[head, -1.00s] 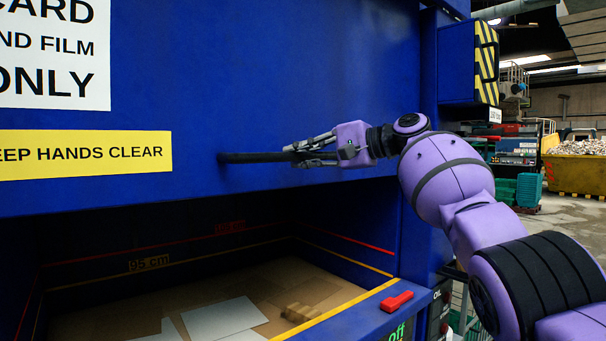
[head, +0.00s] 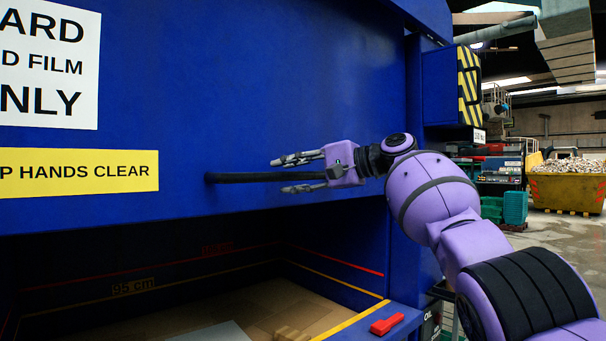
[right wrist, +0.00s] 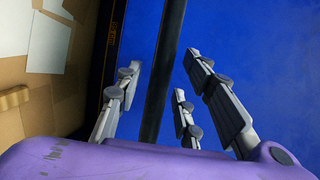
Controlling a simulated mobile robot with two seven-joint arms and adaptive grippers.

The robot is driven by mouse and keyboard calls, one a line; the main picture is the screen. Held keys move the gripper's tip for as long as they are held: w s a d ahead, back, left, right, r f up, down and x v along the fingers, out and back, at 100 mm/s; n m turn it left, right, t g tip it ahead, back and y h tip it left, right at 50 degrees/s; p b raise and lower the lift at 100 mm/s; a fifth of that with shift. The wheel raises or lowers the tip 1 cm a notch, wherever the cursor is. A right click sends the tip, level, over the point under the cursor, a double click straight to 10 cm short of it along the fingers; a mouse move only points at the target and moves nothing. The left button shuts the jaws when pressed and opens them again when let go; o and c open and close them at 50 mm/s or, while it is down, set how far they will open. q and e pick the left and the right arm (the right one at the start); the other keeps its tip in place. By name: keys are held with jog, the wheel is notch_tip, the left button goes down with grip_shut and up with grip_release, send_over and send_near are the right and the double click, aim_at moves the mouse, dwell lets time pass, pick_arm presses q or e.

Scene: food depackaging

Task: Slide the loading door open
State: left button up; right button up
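The loading door (head: 290,90) is a large blue panel with signs. It stands raised above a dark opening with cardboard inside. A black bar handle (head: 240,178) runs level across its lower part. My right gripper (head: 279,176) is open at the handle's right portion, one set of fingers above the bar and the other below. In the right wrist view the handle (right wrist: 164,75) passes between the spread fingers (right wrist: 160,85), with gaps visible on both sides. My left gripper is not in view.
Below the opening is a sill with a yellow edge and a red lever (head: 387,324). A blue frame post with a black-and-yellow striped box (head: 469,85) stands right of the door. A yellow skip (head: 568,187) stands far behind at right.

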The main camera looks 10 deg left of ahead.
jog(key=v, duration=1.2)
jog(key=shift+r, duration=0.1)
